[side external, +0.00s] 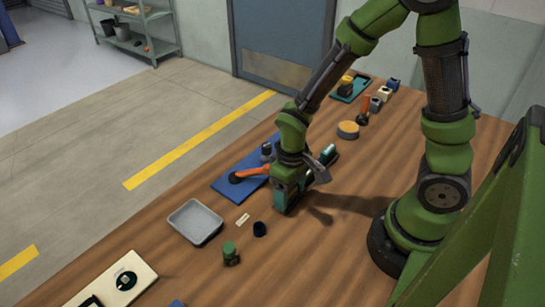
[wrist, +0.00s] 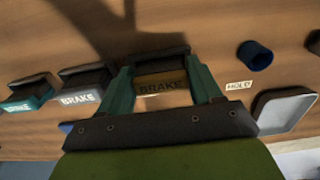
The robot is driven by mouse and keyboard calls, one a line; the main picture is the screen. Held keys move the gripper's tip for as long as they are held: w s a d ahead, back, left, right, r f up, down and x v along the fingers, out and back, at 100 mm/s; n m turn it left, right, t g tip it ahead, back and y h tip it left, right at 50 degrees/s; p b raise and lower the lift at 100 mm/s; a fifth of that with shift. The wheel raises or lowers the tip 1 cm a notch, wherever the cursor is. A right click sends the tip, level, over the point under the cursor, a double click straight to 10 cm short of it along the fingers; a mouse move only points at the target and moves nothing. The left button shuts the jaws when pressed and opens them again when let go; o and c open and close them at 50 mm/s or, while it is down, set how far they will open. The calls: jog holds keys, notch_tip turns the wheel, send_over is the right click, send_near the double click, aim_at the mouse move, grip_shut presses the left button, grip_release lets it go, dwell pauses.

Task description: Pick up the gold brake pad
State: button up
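The gold brake pad (wrist: 160,88), marked BRAKE with a dark backing, lies on the wooden table between my gripper's two teal fingers in the wrist view. My gripper (wrist: 160,66) is spread wide with one finger at each end of the pad; whether they touch it is unclear. In the side view my gripper (side external: 285,203) is low at the table and hides the gold pad. A grey brake pad (wrist: 82,97) and a teal one (wrist: 24,102) lie to the left in the wrist view. The teal pad (side external: 328,155) shows beyond my gripper in the side view.
A dark blue cup (side external: 260,229), a HOLD label (side external: 243,220) and a grey tray (side external: 196,222) are nearby. An orange-handled tool (side external: 250,173) lies on a blue mat (side external: 222,186). A green object (side external: 230,254) stands nearer the camera. The table before my base is clear.

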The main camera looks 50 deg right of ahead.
jog(key=c, duration=0.5)
jog(key=shift+r, duration=0.1)
